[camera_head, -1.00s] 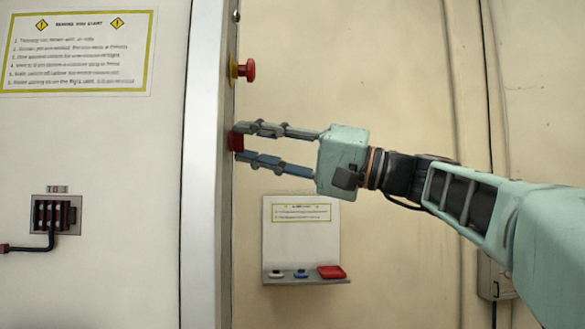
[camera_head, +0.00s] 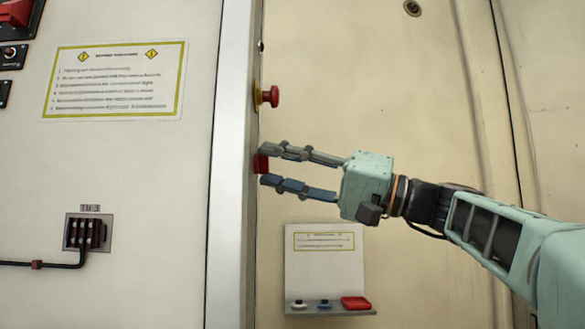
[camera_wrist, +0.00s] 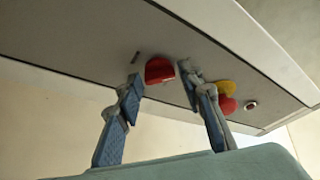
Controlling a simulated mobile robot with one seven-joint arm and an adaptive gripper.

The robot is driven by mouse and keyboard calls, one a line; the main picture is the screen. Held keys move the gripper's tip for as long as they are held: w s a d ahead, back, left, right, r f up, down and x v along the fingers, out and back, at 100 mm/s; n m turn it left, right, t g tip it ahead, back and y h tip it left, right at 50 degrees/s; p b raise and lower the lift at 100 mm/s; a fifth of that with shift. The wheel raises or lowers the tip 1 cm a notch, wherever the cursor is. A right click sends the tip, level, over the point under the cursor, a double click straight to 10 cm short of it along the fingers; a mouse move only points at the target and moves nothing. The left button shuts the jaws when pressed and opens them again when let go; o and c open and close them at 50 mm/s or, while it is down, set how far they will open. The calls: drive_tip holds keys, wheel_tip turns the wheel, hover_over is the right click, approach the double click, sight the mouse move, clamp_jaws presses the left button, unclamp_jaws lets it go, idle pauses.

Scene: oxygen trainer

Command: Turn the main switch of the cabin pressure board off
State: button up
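A red switch (camera_head: 261,163) sits on the narrow side face of the tall board (camera_head: 238,130); its label is not readable. It also shows in the wrist view as a red rounded block (camera_wrist: 159,70). My gripper (camera_head: 264,165) is open, with one finger above and one below the switch in the head view. In the wrist view the gripper's fingertips (camera_wrist: 160,76) stand to either side of the red switch, with visible gaps. Contact is not clear. The switch's exact position is hard to tell.
A red mushroom button on a yellow base (camera_head: 268,96) is just above my gripper. A small shelf (camera_head: 330,309) with blue, white and red pieces is on the wall below. A socket with a black cable (camera_head: 88,233) is on the board's front, under a notice (camera_head: 115,80).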

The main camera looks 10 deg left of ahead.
drive_tip(key=shift+o, duration=0.8)
drive_tip(key=v, duration=1.2)
drive_tip(key=shift+w, duration=0.1)
